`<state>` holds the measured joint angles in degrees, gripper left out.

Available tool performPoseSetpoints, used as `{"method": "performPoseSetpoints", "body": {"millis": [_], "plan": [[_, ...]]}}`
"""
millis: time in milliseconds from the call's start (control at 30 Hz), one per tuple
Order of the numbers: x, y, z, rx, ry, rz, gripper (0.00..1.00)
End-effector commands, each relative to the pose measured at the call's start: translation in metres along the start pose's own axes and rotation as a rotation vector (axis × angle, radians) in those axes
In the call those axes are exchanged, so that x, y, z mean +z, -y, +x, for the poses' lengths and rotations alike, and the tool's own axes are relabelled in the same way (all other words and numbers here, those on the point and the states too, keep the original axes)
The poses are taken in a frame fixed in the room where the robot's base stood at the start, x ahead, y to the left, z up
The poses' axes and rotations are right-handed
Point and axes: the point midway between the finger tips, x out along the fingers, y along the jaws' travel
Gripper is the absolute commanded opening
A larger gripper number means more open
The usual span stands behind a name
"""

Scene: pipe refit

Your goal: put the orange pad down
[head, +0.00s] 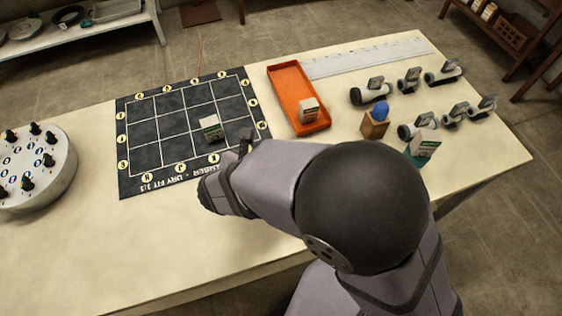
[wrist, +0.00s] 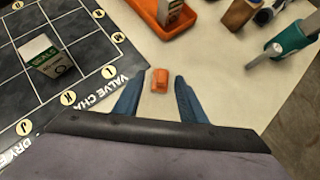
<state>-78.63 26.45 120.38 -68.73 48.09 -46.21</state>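The orange pad (wrist: 160,79) shows in the wrist view as a small block on the pale table, between the dark grid mat (wrist: 84,48) and the orange tray (wrist: 158,26). My gripper (wrist: 160,80) has its two blue fingers apart, one on each side of the pad. A strip of pale table shows between the pad and each finger, so the fingers do not appear to touch it. I cannot tell how high the fingertips are above the table. In the head view my arm covers the area, and I do not see the pad there.
A white-and-green carton (head: 210,128) stands on the mat. Another carton (head: 309,109) is in the orange tray. A round white stand (head: 35,165) is at left.

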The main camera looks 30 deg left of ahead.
Motion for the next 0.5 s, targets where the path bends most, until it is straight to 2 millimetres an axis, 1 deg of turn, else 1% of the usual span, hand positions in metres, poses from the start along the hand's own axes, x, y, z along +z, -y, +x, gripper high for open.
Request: {"method": "performPoseSetpoints", "body": {"millis": [167,267,500], "plan": [[0.000,0.000,0.004,-0.001,0.000,0.000,0.38],[0.000,0.002,0.010,-0.002,0.000,0.000,0.38],[-0.002,0.006,0.039,-0.004,-0.001,0.001,0.38]]}}
